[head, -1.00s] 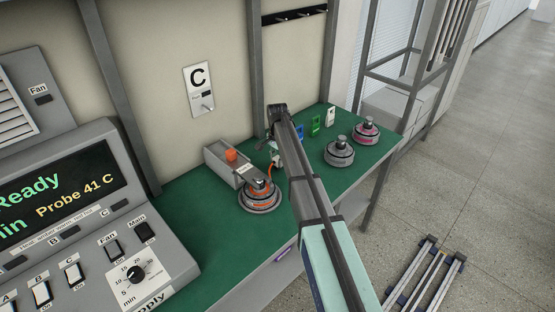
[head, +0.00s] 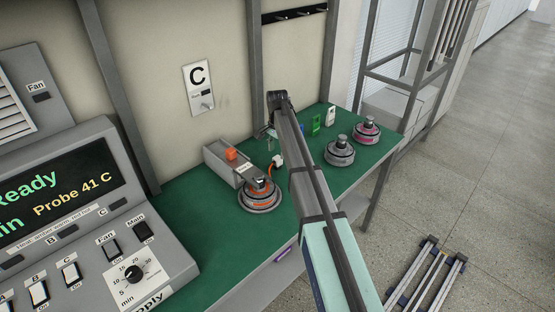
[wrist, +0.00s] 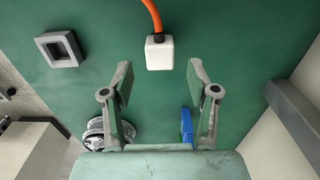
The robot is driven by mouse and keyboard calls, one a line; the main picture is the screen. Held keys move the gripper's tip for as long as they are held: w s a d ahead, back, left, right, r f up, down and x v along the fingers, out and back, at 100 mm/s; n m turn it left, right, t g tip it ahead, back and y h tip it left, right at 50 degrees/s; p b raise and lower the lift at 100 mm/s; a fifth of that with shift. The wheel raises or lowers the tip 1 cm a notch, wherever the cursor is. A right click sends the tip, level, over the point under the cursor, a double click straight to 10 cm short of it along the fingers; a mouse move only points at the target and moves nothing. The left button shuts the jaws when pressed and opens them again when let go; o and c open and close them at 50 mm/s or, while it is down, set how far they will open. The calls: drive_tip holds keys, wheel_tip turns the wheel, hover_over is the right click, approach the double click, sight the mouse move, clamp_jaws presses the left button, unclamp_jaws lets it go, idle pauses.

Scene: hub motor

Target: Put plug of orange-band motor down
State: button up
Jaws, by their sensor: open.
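The orange-band motor (head: 260,196) sits on the green bench top, left of my arm in the head view. Its orange cable (wrist: 151,14) runs to a white plug (head: 277,160), which appears to lie on the green surface. In the wrist view the white plug (wrist: 159,52) is just beyond the fingertips, centred between them, with no finger touching it. My gripper (wrist: 160,76) is open and empty. In the head view my gripper (head: 267,130) is partly hidden behind my arm, just behind the plug.
A grey box with an orange button (head: 231,155) stands behind the orange-band motor. Two other motors, grey (head: 339,151) and pink-banded (head: 366,131), stand to the right. A green card (head: 316,125) and a blue item (wrist: 187,125) are near.

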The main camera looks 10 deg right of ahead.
sight(278, 158)
wheel_tip(278, 158, up, 7)
drive_tip(key=b, duration=0.1)
drive_tip(key=shift+r, duration=0.2)
